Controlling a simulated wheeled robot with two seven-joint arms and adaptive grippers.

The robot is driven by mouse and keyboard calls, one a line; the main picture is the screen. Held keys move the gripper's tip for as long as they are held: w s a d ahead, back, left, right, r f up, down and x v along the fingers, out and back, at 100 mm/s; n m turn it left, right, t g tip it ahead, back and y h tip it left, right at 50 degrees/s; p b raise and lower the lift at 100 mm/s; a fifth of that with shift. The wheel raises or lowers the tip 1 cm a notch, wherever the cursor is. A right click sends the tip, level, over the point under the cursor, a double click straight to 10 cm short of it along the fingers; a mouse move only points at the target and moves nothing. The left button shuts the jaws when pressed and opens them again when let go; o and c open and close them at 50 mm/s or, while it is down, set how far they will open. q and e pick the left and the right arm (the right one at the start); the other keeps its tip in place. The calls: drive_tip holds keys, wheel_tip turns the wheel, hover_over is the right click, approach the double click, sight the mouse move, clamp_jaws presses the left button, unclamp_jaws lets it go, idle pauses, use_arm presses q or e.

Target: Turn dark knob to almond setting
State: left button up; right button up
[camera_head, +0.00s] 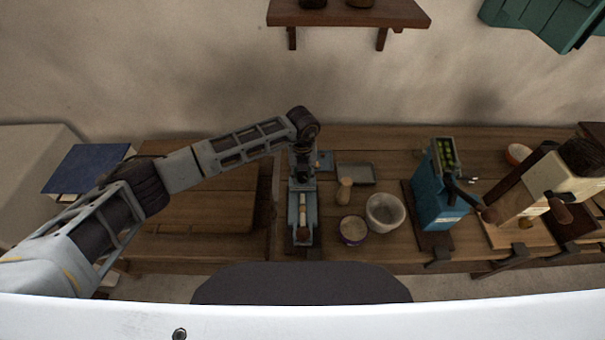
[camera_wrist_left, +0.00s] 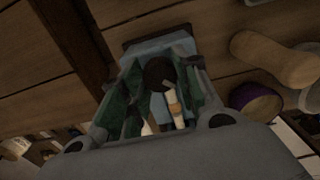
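A narrow blue-grey device (camera_head: 303,222) stands on a dark base on the counter, and its blue-grey top also shows in the left wrist view (camera_wrist_left: 178,45). A dark round knob (camera_wrist_left: 160,72) shows on it in that view, beside a cream and orange rod (camera_wrist_left: 175,106). My left gripper (camera_head: 302,172) points down over the device. Its fingers (camera_wrist_left: 162,88) are open, one on each side of the knob, with small gaps visible; contact cannot be told. No setting marks, almond or other, are readable. My right gripper is in neither view.
A wooden peg-like piece (camera_head: 344,190), a purple-rimmed bowl (camera_head: 352,231) and a white bowl (camera_head: 385,212) stand close right of the device. A blue mill (camera_head: 433,198) and a cream mill (camera_head: 563,178) stand farther right. A wooden board (camera_head: 205,205) lies at left.

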use_arm(q)
drive_tip(key=c, duration=0.4)
